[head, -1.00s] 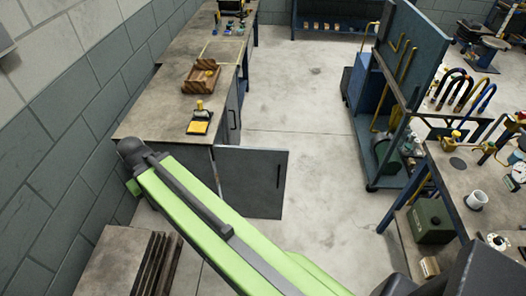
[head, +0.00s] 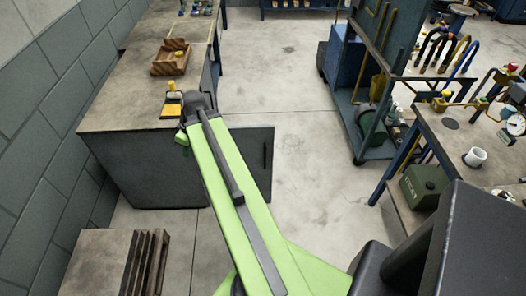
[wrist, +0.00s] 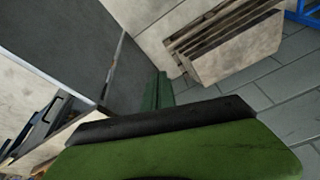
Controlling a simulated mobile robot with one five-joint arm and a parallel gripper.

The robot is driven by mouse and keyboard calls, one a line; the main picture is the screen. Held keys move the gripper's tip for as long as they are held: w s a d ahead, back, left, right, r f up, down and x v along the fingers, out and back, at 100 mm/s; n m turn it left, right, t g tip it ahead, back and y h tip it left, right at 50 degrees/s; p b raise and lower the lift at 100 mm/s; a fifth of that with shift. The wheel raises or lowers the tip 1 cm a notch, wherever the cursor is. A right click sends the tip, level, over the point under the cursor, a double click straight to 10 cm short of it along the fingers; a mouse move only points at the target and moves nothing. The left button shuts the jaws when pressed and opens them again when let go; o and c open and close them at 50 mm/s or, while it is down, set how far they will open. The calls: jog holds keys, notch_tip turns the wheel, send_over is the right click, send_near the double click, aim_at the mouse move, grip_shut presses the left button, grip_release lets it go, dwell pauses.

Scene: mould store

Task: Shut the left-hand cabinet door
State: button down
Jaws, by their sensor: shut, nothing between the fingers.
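The cabinet (head: 145,170) is a dark grey body under the workbench, left of centre in the head view. Its grey door (head: 254,150) stands open, sticking out to the right from the near corner of the cabinet. A dark upright handle (head: 265,156) is near its free edge. My green arm crosses in front of the door's hinge side and hides part of it. The dark end of the arm that shows is by the bench's near corner. A grey panel (wrist: 65,35) fills the wrist view's upper left.
A slatted wooden stack (head: 105,262) stands at the lower left; it also shows in the wrist view (wrist: 235,50). The bench top (head: 130,105) holds a wooden tray (head: 171,62). A blue trolley (head: 365,148) and another workbench are on the right. Open floor (head: 305,150) lies between.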

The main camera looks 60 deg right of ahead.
jog(key=s+d+f+n+t+h+b, duration=0.1)
jog(key=s+d+f+b, duration=0.2)
jog(key=s+d, duration=0.5)
jog(key=s+d+f+n+t+h+b, duration=0.1)
jog(key=s+d+f+t+b, duration=0.25)
jog(key=d, duration=0.75)
jog(key=s+d+f+n+h+b, duration=0.1)
jog(key=s+d+f+b, duration=0.15)
jog(key=s+d, duration=0.65)
jog(key=b, duration=0.9)
send_near(259, 141)
jog(key=x, duration=0.2)
jog(key=a+x, duration=0.1)
jog(key=shift+w+d+f, duration=0.1)
jog(key=shift+w+f, duration=0.15)
jog(key=shift+f, duration=0.15)
jog(key=shift+w+d, duration=0.25)
jog(key=shift+d, duration=0.1)
